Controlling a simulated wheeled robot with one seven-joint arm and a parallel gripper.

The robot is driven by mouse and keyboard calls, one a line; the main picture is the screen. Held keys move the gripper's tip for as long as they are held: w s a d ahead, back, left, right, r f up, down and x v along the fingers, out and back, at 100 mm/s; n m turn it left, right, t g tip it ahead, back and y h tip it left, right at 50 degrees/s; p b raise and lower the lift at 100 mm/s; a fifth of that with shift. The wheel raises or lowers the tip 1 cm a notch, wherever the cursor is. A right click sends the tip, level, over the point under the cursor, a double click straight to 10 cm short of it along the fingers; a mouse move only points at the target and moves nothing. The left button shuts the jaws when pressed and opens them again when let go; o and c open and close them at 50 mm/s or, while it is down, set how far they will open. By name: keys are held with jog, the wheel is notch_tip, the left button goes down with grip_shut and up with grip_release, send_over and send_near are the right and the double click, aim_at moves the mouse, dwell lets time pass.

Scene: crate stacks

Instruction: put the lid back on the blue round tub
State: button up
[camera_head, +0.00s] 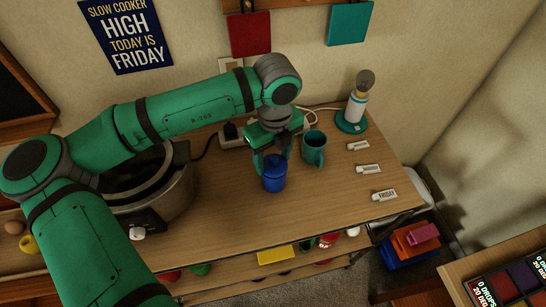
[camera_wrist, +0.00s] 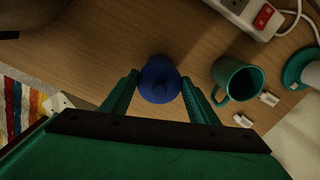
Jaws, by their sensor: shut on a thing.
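The blue round tub (camera_head: 274,182) stands upright on the wooden counter. Its blue lid (camera_head: 274,163) shows at the top of the tub, in line with it; I cannot tell whether it is fully seated. My gripper (camera_head: 273,160) reaches down from above and is shut on the lid, one finger on each side. In the wrist view the round blue lid (camera_wrist: 160,82) sits between the two green fingertips and hides most of the tub below.
A teal mug (camera_head: 314,150) stands close to the right of the tub. A slow cooker (camera_head: 168,195) is to the left. A lamp (camera_head: 352,120) and several white labels (camera_head: 368,169) are at the right. The counter in front of the tub is clear.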

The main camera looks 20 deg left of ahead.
dwell(0.4)
jog(key=o, duration=1.7)
jog(key=shift+r, duration=3.5)
grip_shut()
jog(key=shift+f, duration=1.9)
